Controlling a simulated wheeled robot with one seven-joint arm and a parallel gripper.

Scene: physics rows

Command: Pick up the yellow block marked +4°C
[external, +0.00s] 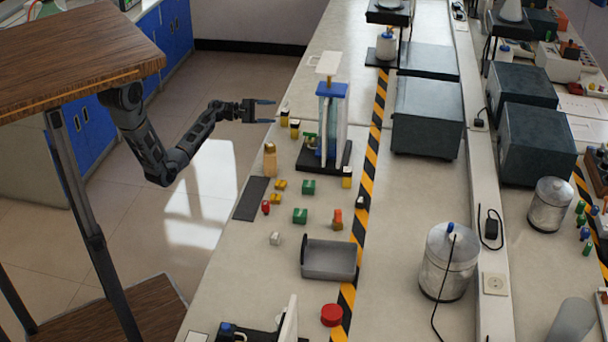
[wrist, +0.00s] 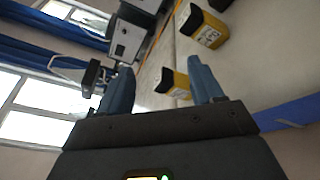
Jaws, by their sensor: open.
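Two yellow blocks with black tops stand close together on the bench's left edge in the external view: a rear one (external: 284,118) and a front one (external: 295,131). The wrist view shows two such blocks with pale labels, a larger one (wrist: 207,31) above the fingers' line and a smaller one (wrist: 172,84) between the finger directions. The labels are too small to read, so I cannot tell which says +4°C. My gripper (external: 274,111) is open and empty, just left of the rear block. Its fingers also show in the wrist view (wrist: 162,66).
A blue-topped clear stand (external: 332,90) rises just right of the blocks. Another yellow-and-black block (external: 347,178) stands by its base. A wooden tabletop (external: 75,50) is at left.

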